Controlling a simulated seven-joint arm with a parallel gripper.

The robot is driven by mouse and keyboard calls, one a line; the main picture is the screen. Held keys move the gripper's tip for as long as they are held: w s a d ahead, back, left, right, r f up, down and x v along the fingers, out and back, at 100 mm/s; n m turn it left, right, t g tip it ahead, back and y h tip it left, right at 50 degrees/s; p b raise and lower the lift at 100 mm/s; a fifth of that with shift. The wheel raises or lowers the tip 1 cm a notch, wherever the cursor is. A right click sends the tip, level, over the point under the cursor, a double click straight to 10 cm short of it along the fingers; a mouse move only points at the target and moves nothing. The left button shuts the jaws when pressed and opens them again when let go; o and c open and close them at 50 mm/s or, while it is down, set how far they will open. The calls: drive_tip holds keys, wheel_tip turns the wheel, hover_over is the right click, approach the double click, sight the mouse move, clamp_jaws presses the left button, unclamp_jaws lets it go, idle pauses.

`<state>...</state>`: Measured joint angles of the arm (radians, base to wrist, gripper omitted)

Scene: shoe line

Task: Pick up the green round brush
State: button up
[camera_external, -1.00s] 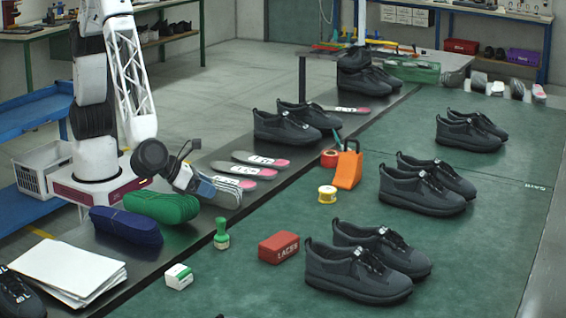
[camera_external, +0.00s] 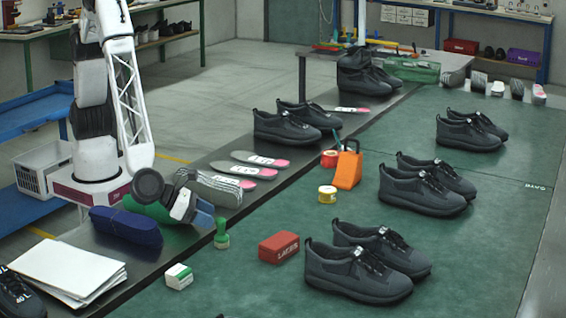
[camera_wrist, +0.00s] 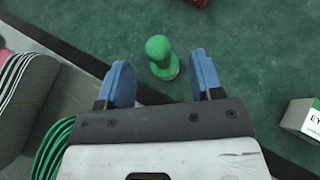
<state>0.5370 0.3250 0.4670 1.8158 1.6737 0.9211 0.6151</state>
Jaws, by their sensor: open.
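The green round brush (camera_external: 221,234) stands upright on the green mat, close to the mat's edge by the dark strip. My gripper (camera_external: 205,216) is just left of and above the brush in the external view. In the wrist view my gripper (camera_wrist: 165,80) is open, with nothing between its fingers and no contact with the brush.
A small white-and-green box (camera_external: 179,277) and a red box (camera_external: 279,248) stand near the brush. Black shoes (camera_external: 355,277) stand to the right.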

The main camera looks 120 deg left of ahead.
sight(221, 232)
drive_tip(key=shift+w+a+f, duration=0.25)
drive_tip(key=shift+w+a, duration=0.05)
drive_tip(key=shift+w, duration=0.1)
drive_tip(key=shift+x, duration=2.65)
drive_tip(key=shift+c, duration=0.2)
drive_tip(key=c, duration=1)
